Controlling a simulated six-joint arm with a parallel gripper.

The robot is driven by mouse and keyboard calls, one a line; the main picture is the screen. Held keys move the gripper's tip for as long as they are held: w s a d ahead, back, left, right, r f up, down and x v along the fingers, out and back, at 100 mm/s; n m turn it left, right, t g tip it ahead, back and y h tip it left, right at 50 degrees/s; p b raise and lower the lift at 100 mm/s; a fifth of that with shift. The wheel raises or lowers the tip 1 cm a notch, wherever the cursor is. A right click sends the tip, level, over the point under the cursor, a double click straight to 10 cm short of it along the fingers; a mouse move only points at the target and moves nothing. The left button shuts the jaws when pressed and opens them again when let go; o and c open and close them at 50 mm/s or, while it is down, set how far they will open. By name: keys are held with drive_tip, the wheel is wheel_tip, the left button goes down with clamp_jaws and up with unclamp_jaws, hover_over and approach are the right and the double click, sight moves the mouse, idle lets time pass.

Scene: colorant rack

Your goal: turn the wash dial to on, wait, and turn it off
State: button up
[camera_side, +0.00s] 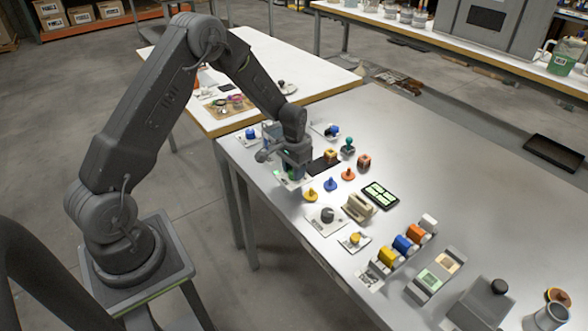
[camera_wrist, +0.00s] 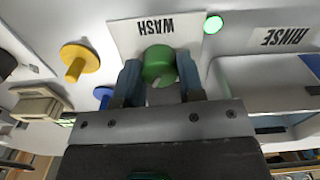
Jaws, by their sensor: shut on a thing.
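The wash dial (camera_wrist: 158,66) is a round green knob on a white plate (camera_wrist: 126,36) lettered WASH, shown upside down in the wrist view. A round lamp (camera_wrist: 213,24) beside the plate glows green. My gripper (camera_wrist: 160,78) is shut on the dial, with one blue-grey finger at each side of it. In the side view my gripper (camera_side: 292,170) points down at the near left edge of the table and hides most of the dial. Which way the dial points cannot be told.
A RINSE plate (camera_wrist: 284,40) is beside the lamp. A yellow knob-shaped piece (camera_wrist: 77,62) and a blue one (camera_wrist: 103,94) stand close by. In the side view, an orange piece (camera_side: 348,174) and a beige block (camera_side: 358,207) are near. The table's far side is largely clear.

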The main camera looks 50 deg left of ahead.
drive_tip(key=shift+m, duration=1.6)
drive_tip(key=o, duration=0.9)
wheel_tip(320, 180, up, 14)
drive_tip(key=shift+f, duration=0.1)
drive_tip(key=s+d+r+t, duration=0.1)
drive_tip(key=s+d+r, duration=0.35)
drive_tip(key=r, duration=0.35)
drive_tip(key=s+d+r+t, duration=0.1)
drive_tip(key=s+d+r, duration=0.1)
drive_tip(key=s, duration=0.5)
drive_tip(key=s+d+r+n+t, duration=0.1)
drive_tip(key=s+d+r+t, duration=0.1)
drive_tip(key=s+d, duration=0.2)
drive_tip(key=s+d+r+n+t, duration=0.1)
drive_tip(key=s+d+r, duration=0.2)
drive_tip(key=s, duration=0.6)
drive_tip(key=shift+s+d+t, duration=0.3)
drive_tip(key=shift+s+d, duration=0.1)
drive_tip(key=shift+d, duration=0.15)
